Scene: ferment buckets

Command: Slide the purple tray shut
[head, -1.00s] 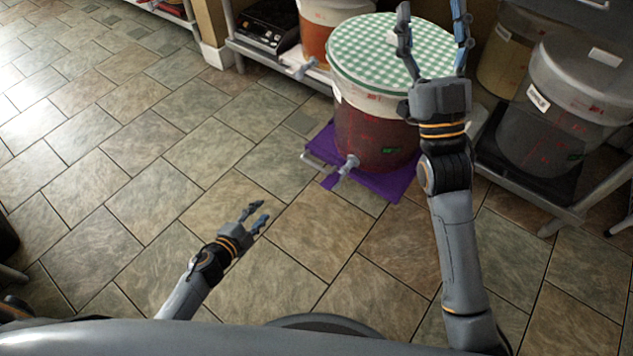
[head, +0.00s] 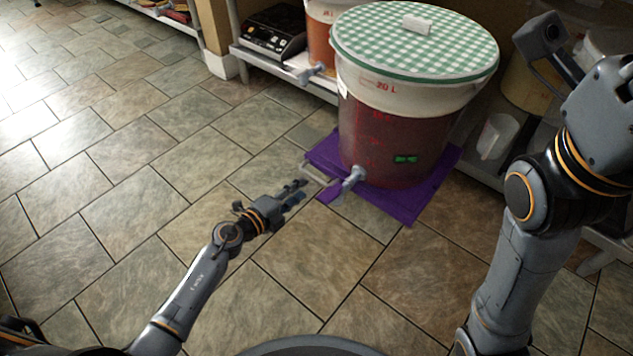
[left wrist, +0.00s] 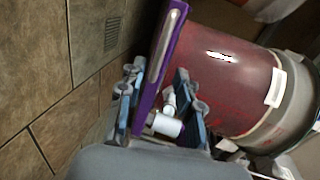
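The purple tray (head: 408,207) lies low at the floor under a bucket of red liquid (head: 390,135) and sticks out in front of the shelf. A pale handle (head: 318,173) is on its front left edge. My left gripper (head: 298,190) is open just in front of this handle. In the left wrist view my left gripper (left wrist: 158,95) has its fingers spread, with the purple tray edge (left wrist: 150,88) showing between them; I cannot tell whether they touch it.
The bucket has a green checked lid (head: 415,45) and a grey spigot (head: 350,180) that overhangs the tray front near my left gripper. A shelf (head: 285,70) at the back holds a black cooktop (head: 272,32) and another bucket. The tiled floor at left is clear.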

